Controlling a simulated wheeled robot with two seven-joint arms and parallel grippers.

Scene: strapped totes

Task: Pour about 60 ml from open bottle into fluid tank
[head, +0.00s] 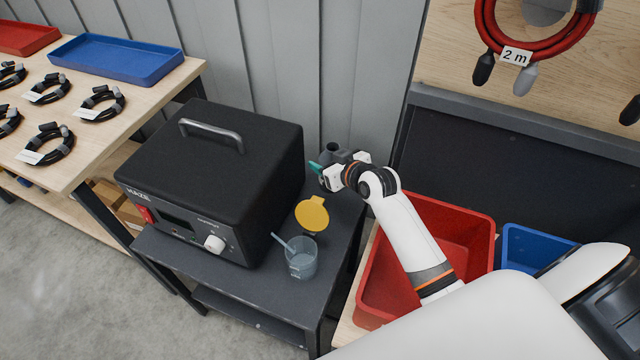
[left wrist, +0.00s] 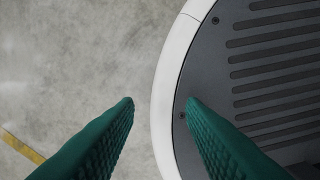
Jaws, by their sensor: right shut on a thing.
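My right gripper (head: 325,168) is at the back right of the dark cart, beside the black instrument. It is shut on a dark grey thing (head: 331,149), seemingly the open bottle, which mostly hides behind the gripper. Its tilt and its contents cannot be made out. A yellow round lid (head: 312,214) stands raised in front of the gripper, with a dark part below it; I cannot tell if this is the fluid tank's opening. My left gripper (left wrist: 160,105) is open and empty in the left wrist view, over the floor and my base. It does not show in the head view.
The black instrument (head: 215,150) with a handle fills most of the cart (head: 260,330). A clear cup (head: 301,262) with a pale stick stands at the cart's front. A red bin (head: 480,215) and a blue bin (head: 520,235) are at the right. A table with cables is at the left.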

